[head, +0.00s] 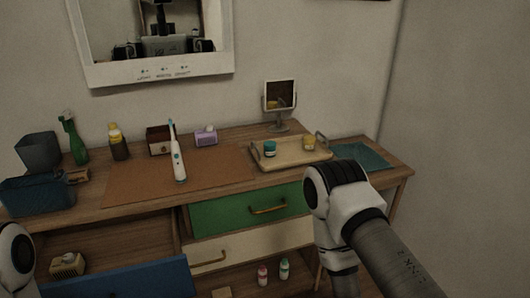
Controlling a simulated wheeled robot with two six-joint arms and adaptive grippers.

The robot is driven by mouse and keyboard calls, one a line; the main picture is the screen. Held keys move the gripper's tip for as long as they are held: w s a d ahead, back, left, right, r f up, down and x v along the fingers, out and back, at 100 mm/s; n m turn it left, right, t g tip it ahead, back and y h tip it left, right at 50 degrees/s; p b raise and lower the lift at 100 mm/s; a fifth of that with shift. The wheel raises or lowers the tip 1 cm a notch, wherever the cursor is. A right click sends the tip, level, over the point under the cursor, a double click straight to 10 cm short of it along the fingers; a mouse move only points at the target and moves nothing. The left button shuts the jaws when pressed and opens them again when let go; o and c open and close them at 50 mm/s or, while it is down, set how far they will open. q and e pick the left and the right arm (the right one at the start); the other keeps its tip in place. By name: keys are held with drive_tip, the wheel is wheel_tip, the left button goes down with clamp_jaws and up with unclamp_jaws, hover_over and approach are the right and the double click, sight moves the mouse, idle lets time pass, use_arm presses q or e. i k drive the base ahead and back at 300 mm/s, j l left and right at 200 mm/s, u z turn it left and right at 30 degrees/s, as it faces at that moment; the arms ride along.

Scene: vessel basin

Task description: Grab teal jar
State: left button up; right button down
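The teal jar (270,148) stands upright on the left part of a wooden tray (287,161), on top of the wooden cabinet. A yellow jar (309,143) stands apart from it on the same tray, to the right. My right arm reaches in from the lower right and bends down in front of the cabinet; its gripper is outside the picture. Only a piece of my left arm shows at the lower left edge, and its gripper is outside the picture too. Nothing touches the teal jar.
A round-based mirror (279,103) stands behind the tray, and a teal cloth (362,156) lies right of it. A toothbrush (177,155) stands on the brown mat (136,182). A purple tissue box (206,136) is left of the tray. The green drawer (236,213) below looks shut.

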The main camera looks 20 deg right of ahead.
sight(269, 147)
drive_tip(key=i+l, duration=0.1)
drive_tip(key=l, duration=0.3)
drive_tip(key=i+l, duration=0.15)
drive_tip(key=l, duration=0.25)
drive_tip(key=i+l, duration=0.1)
drive_tip(key=l, duration=0.25)
drive_tip(key=i+l, duration=0.1)
drive_tip(key=l, duration=0.3)
drive_tip(key=i+l+u, duration=0.1)
drive_tip(key=l, duration=0.3)
drive_tip(key=i+l, duration=0.1)
drive_tip(key=l, duration=0.3)
